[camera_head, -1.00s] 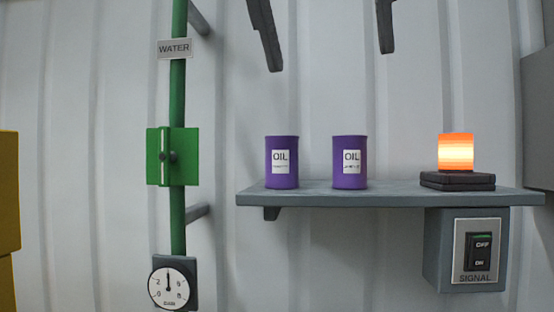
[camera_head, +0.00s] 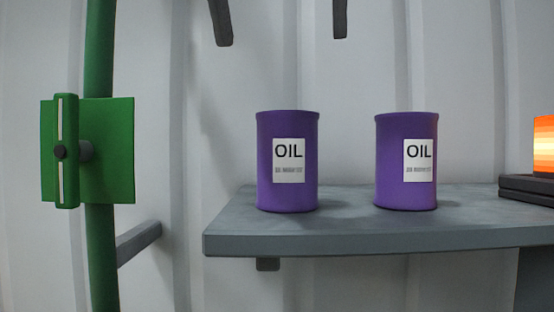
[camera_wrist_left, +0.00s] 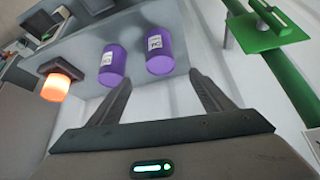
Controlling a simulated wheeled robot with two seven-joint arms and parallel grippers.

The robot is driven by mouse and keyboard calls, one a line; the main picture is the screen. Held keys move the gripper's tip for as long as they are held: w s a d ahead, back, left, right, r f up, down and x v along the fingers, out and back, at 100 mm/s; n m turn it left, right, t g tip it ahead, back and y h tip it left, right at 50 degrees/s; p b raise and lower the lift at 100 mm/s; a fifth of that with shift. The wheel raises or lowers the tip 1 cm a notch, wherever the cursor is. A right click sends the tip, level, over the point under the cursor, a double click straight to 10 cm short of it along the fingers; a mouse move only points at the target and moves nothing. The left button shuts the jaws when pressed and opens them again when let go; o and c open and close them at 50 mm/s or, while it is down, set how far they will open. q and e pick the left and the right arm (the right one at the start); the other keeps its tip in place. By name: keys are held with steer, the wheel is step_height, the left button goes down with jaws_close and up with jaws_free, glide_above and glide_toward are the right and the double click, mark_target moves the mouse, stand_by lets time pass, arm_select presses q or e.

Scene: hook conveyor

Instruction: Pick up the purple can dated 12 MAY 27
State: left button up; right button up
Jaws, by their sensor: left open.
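Two purple cans labelled OIL stand upright on a grey shelf (camera_head: 240,235): a left can (camera_head: 287,195) and a right can (camera_head: 407,195) in the head view. Each has a small line of print under OIL, too blurred to read, so I cannot tell which is dated 12 MAY 27. My left gripper (camera_head: 281,38) shows only as two dark fingers at the top, apart and above the left can's height, one to each side of it. In the left wrist view the open, empty gripper (camera_wrist_left: 160,79) faces the left can (camera_wrist_left: 160,64) and right can (camera_wrist_left: 111,70). My right gripper is out of view.
A green pipe (camera_head: 101,250) with a green plate valve (camera_head: 110,150) stands left of the shelf. A glowing orange lamp (camera_head: 544,145) on a dark base is right of the cans. A ribbed pale wall is behind. There is a gap between the cans.

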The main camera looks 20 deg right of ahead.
mark_target(290, 125)
arm_select(q)
steer(key=x, duration=0.6)
steer(key=p+x, duration=0.1)
steer(key=x, duration=0.4)
steer(key=shift+d+f, duration=0.15)
steer(key=shift+f, duration=0.3)
steer(key=shift+s, duration=0.1)
